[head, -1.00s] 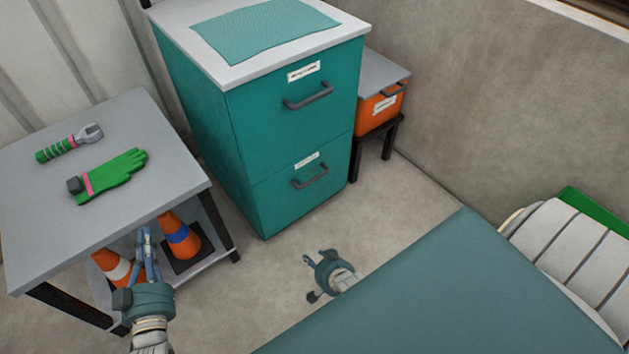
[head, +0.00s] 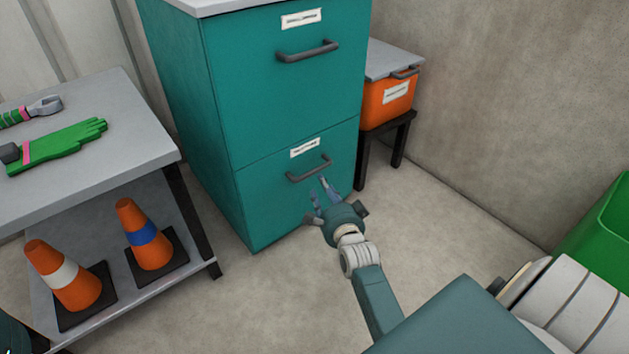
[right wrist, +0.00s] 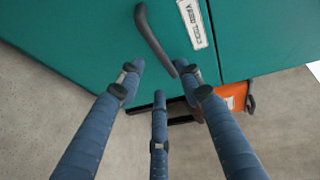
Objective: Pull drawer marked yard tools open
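The teal cabinet (head: 222,130) has two drawers, both shut. The lower drawer (head: 265,190) has a dark bar handle (head: 309,172) and a white label (head: 304,148) above it. In the right wrist view a label (right wrist: 194,24) reads "YARD TOOLS", beside a dark handle (right wrist: 152,38). My right gripper (head: 318,198) is just below and in front of the lower handle. In the right wrist view its fingers (right wrist: 160,86) are spread and empty, with the handle just beyond them. A teal part of my left gripper (head: 10,335) shows at the bottom left corner; its fingers are hidden.
The upper drawer (head: 285,95) has its own handle and label. An orange box (head: 388,105) with a grey lid sits on a black stand to the right. A grey table (head: 90,165) at left holds a green glove and a wrench, with two cones beneath.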

